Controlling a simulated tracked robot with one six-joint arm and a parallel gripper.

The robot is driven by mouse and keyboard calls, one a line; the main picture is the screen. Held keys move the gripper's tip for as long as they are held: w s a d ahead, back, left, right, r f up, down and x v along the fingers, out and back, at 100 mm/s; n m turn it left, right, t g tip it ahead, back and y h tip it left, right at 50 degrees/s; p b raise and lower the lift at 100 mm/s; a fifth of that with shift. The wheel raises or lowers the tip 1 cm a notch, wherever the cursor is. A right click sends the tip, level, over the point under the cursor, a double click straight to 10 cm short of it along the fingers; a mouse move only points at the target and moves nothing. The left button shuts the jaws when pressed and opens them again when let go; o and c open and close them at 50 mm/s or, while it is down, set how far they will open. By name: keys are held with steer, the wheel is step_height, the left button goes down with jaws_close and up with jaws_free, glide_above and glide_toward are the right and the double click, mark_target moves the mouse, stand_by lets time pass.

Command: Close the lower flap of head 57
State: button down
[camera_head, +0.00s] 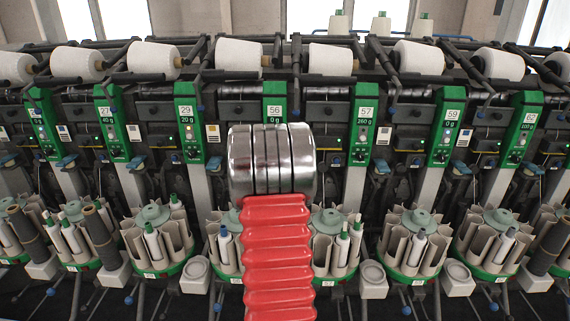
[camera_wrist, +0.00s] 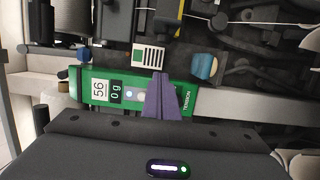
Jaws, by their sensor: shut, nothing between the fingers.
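The green panel of head 57 (camera_head: 364,125) stands right of centre in the head view, reading 57 and 260 g. I cannot make out its lower flap or tell how far open it is. The wrist view, turned on its side, shows the green panel of head 56 (camera_wrist: 90,87), reading 56 and 0 g. My gripper (camera_wrist: 160,78) has its purple fingers together, empty, in front of that panel. Whether they touch it I cannot tell. In the head view my red and silver arm hides the gripper and the area below panel 56 (camera_head: 275,108).
A white and green label card (camera_wrist: 149,55) and a blue knob (camera_wrist: 204,67) lie beyond my fingertips. White yarn cones (camera_head: 418,57) line the top. Round bobbin magazines (camera_head: 414,225) and white cups (camera_head: 372,275) crowd the lower front. Green panel 59 (camera_head: 449,125) stands further right.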

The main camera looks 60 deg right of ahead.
steer(key=s+d, duration=0.2)
steer(key=s, duration=0.1)
steer(key=shift+s+d, duration=0.15)
steer(key=shift+d, duration=0.25)
